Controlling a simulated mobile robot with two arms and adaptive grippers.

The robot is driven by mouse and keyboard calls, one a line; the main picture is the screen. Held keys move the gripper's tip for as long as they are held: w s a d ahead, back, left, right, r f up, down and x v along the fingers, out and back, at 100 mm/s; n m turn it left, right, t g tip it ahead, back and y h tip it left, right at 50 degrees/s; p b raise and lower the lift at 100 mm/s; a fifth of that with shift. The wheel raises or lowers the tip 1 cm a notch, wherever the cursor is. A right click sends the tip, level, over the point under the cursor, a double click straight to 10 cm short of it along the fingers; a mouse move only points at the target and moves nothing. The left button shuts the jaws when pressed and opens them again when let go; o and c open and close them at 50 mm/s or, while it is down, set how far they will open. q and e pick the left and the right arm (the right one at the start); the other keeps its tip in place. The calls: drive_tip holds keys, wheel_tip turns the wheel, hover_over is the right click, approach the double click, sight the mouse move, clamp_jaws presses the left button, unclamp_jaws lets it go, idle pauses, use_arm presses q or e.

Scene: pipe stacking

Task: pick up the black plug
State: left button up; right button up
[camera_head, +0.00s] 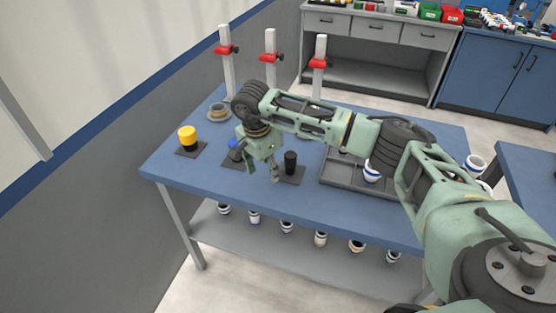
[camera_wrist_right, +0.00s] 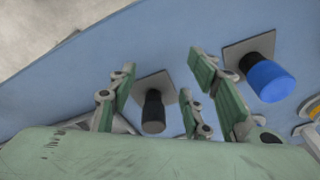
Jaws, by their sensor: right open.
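The black plug (camera_head: 290,158) stands upright on a small dark square plate on the blue table. In the right wrist view the black plug (camera_wrist_right: 153,113) shows between the spread green fingers, with its plate (camera_wrist_right: 155,84) behind it. My right gripper (camera_head: 262,168) is open and empty. In the head view it hangs just left of the black plug, with its fingers pointing down; they do not hold the plug. The right wrist view shows the open right gripper's fingers (camera_wrist_right: 162,75) from behind. My left gripper is not in view.
A blue plug (camera_wrist_right: 270,80) stands on its own plate beside the gripper. A yellow plug (camera_head: 187,135) stands further left. A grey tray (camera_head: 340,192) with pipe pieces is on the right. Posts with red clamps (camera_head: 271,58) stand at the back. The front table strip is clear.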

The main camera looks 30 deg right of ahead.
sight(289, 157)
drive_tip(key=d+r, duration=0.1)
drive_tip(key=d, duration=0.1)
drive_tip(key=d+r+h, duration=0.2)
drive_tip(key=d, duration=0.1)
drive_tip(key=shift+w+d+r, duration=0.15)
drive_tip(key=shift+d+r, duration=0.2)
drive_tip(key=shift+r, duration=0.05)
drive_tip(key=shift+w+d+f+h+b, duration=0.1)
drive_tip(key=shift+d+f+h+b, duration=0.3)
drive_tip(key=shift+d+f+b, duration=0.45)
drive_tip(key=b+x, duration=0.1)
drive_tip(key=x, duration=0.1)
drive_tip(key=b+x, duration=0.1)
drive_tip(key=b, duration=0.1)
drive_tip(key=b+x, duration=0.2)
drive_tip(key=shift+w+f, duration=0.3)
drive_tip(key=shift+f, duration=0.05)
drive_tip(key=shift+r, duration=0.15)
drive_tip(key=shift+a, duration=0.1)
drive_tip(key=shift+c, duration=0.8)
clamp_jaws()
drive_tip(key=shift+r, duration=0.15)
